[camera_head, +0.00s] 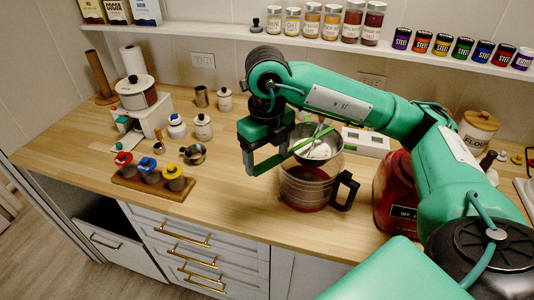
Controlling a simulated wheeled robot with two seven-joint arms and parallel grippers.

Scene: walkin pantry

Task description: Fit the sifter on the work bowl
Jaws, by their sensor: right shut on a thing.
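The work bowl (304,188) is a clear container with a black handle on its right, standing on the wooden counter right of centre. The sifter (322,152) is a round metal strainer with a green handle and white content inside. It appears over the top of the work bowl; I cannot tell whether it touches the rim. My right gripper (258,165) is shut on the green handle, left of the bowl. My left gripper is not in view.
A red appliance (397,192) stands close right of the bowl, behind my arm. A white scale-like box (366,142) lies behind. Left are a wooden rack of colored-lid jars (150,190), a small metal pot (194,154) and white canisters (203,127). The counter front-left of the bowl is clear.

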